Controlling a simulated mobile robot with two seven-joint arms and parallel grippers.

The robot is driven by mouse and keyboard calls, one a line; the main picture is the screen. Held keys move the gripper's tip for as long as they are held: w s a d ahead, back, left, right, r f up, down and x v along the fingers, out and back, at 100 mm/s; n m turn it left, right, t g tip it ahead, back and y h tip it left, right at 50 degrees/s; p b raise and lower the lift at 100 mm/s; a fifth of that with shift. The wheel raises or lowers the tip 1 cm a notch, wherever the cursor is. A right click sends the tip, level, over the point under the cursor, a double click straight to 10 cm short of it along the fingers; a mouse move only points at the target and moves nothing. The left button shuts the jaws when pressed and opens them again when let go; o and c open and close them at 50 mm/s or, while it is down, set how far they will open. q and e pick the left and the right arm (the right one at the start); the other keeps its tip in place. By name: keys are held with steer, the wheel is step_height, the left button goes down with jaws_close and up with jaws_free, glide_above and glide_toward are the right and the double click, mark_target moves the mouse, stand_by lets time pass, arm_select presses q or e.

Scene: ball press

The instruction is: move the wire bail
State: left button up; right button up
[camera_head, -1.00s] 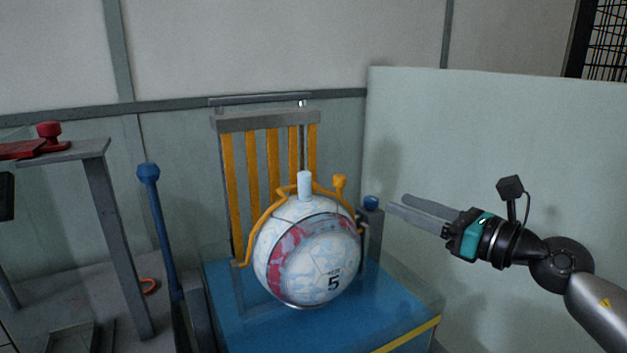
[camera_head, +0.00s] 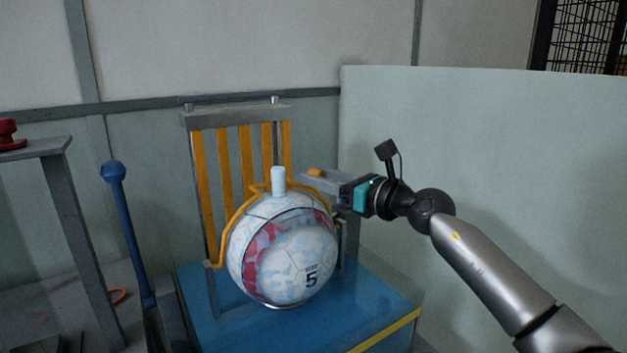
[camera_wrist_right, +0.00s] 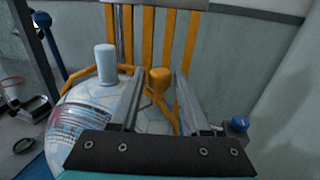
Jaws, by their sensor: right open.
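The wire bail (camera_head: 224,226) is an orange-yellow bent wire that arches over the white, blue and red ball (camera_head: 290,255). It has a knob, seen in the right wrist view as an orange knob (camera_wrist_right: 160,78). My right gripper (camera_head: 308,178) is open at the knob, which mostly hides behind its fingers in the head view. In the wrist view the knob shows between the two open fingers (camera_wrist_right: 160,95); I cannot tell whether they touch it. A white cylindrical stub (camera_head: 278,179) stands on top of the ball. My left gripper is not in view.
The ball sits on a blue base (camera_head: 215,325) before a yellow-slatted rack (camera_head: 247,155). A blue-topped lever (camera_head: 114,172) stands at left, beside a grey stand (camera_head: 85,220). A blue knob (camera_wrist_right: 238,124) is right of the fingers. A pale panel (camera_head: 500,180) closes the right side.

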steer(key=shift+x, duration=1.05)
jaws_close()
stand_by(0.8)
